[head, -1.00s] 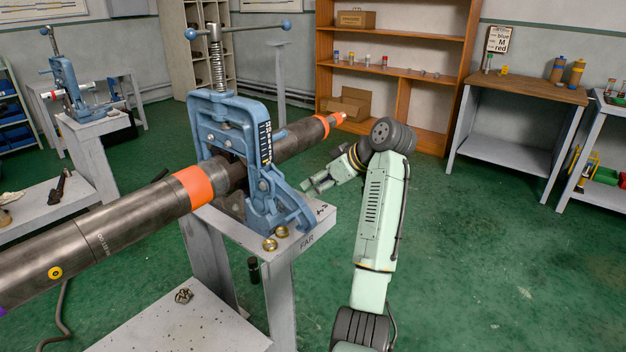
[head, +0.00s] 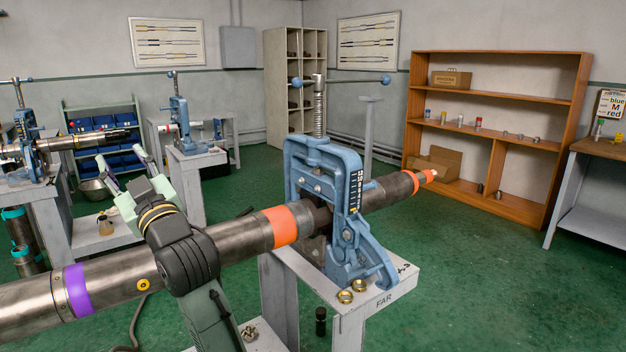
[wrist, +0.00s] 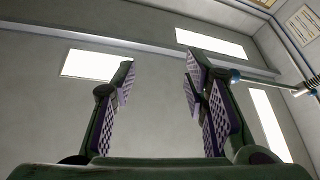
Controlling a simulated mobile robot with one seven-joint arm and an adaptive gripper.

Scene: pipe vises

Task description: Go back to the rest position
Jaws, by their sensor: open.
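My gripper (head: 122,172) is in the left half of the head view, raised in front of the long steel pipe and pointing up and away. Its two fingers are spread apart with nothing between them. In the wrist view the open fingers (wrist: 160,95), with purple checkered pads, point up toward the ceiling and its bright panels. The long pipe (head: 235,240) has orange and purple bands and is clamped in a blue pipe vise (head: 335,165) on a grey stand. My forearm hides part of the pipe.
The vise stand (head: 385,290) carries the word FAR and two brass rings (head: 350,291). More blue vises (head: 180,125) stand on benches at the left. A wooden shelf (head: 500,110) stands at the back right. The green floor (head: 490,275) at right is clear.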

